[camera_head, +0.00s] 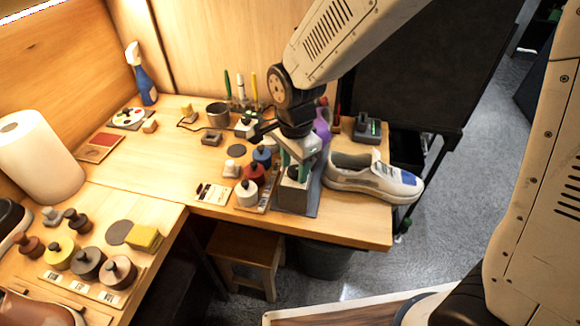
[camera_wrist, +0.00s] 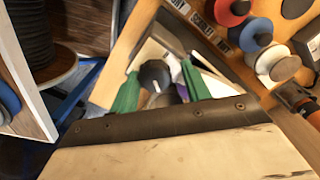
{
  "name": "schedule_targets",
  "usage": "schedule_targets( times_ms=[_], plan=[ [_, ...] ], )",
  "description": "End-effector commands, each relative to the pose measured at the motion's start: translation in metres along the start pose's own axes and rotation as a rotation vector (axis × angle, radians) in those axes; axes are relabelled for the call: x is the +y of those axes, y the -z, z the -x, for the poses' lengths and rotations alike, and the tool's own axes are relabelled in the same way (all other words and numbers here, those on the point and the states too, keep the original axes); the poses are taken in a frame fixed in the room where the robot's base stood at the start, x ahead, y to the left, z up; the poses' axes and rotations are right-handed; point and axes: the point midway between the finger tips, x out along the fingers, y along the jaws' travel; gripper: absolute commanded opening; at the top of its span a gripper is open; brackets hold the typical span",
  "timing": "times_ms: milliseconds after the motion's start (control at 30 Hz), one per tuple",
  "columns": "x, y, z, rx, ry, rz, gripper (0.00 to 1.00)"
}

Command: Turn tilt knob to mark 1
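My gripper (camera_head: 295,167) points down over a grey box-like fixture (camera_head: 296,197) near the front edge of the bench. A dark round knob (camera_wrist: 155,74) shows between its green fingers in the wrist view. The fingers (camera_wrist: 160,84) stand apart, one on each side of the knob, with gaps visible, so the gripper looks open. I cannot tell how far down the fingers reach around the knob. No mark numbers or pointer can be read. A light grey sneaker (camera_head: 372,180) with a blue patch lies just right of the fixture.
Red, blue and white round-topped pieces (camera_head: 254,172) stand close left of the gripper; they also show in the wrist view (camera_wrist: 230,12). Brushes, a cup (camera_head: 217,113) and a spray bottle (camera_head: 144,78) stand behind. A wooden stool (camera_head: 246,250) is below. Bare bench top lies left of middle.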

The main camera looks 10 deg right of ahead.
Motion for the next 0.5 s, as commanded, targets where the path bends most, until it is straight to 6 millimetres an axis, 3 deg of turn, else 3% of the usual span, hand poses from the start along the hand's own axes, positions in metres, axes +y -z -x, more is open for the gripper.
schedule_targets(
  times_ms=[200,500],
  plan=[
    [0.001,0.001,0.002,0.000,-0.003,-0.001,0.47],
    [0.002,0.000,0.026,0.001,-0.005,0.002,0.47]
  ],
)
